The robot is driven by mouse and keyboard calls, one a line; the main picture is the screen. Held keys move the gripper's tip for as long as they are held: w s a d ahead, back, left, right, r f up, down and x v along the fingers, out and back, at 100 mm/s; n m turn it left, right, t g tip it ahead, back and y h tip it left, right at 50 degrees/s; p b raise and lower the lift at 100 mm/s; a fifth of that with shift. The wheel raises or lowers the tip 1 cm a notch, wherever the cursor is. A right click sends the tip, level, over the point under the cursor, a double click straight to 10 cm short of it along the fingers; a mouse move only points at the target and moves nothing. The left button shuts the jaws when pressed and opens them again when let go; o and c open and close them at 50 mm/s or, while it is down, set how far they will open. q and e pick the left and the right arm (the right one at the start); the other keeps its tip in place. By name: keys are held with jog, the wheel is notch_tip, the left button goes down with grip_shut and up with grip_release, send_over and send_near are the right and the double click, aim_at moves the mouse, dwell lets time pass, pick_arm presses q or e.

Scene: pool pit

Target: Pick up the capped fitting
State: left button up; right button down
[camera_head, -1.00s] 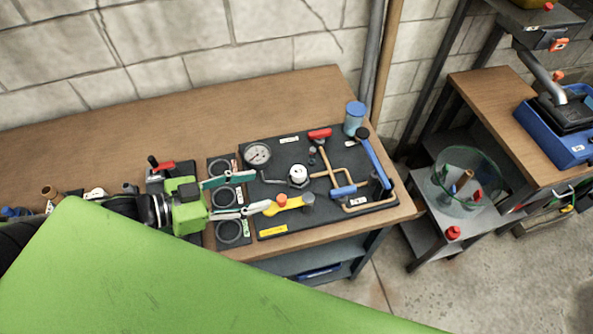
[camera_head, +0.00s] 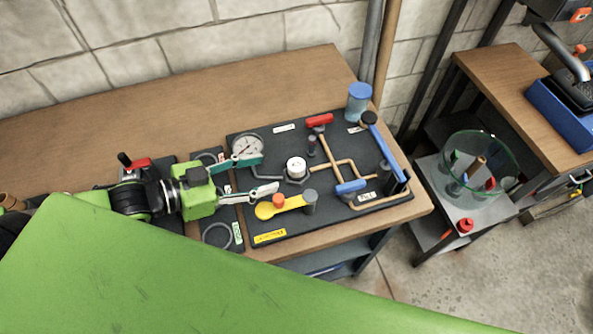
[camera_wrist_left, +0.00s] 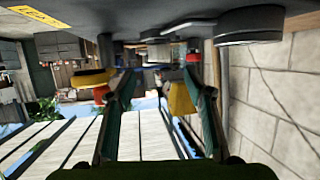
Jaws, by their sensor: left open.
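A small round fitting with a white cap (camera_head: 296,167) stands upright on the dark panel (camera_head: 340,212), right of the pressure gauge. I take it as the capped fitting. My left gripper (camera_head: 269,175) is open and comes in from the left, its two fingertips just short of the fitting. In the left wrist view, which looks upside down, the open fingers (camera_wrist_left: 162,85) show with a yellow body (camera_wrist_left: 181,97) between or just beyond them; I cannot tell whether this is the fitting. Nothing is visibly held. My right gripper is not in view.
The gauge (camera_head: 247,146) and a yellow lever with an orange knob (camera_head: 277,204) flank the left fingers. A red handle (camera_head: 319,120), blue handles (camera_head: 385,147) and copper pipes stand further right. A blue cylinder (camera_head: 358,96) is at the back. The bench's back left is clear.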

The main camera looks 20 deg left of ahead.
aim_at(290, 167)
pick_arm(q)
jog(key=shift+b+x, duration=0.5)
jog(key=shift+x, duration=1.85)
jog(key=shift+p+x, duration=0.5)
jog(key=shift+x, duration=2.15)
jog(key=shift+r, duration=0.1)
jog(key=c, duration=1.2)
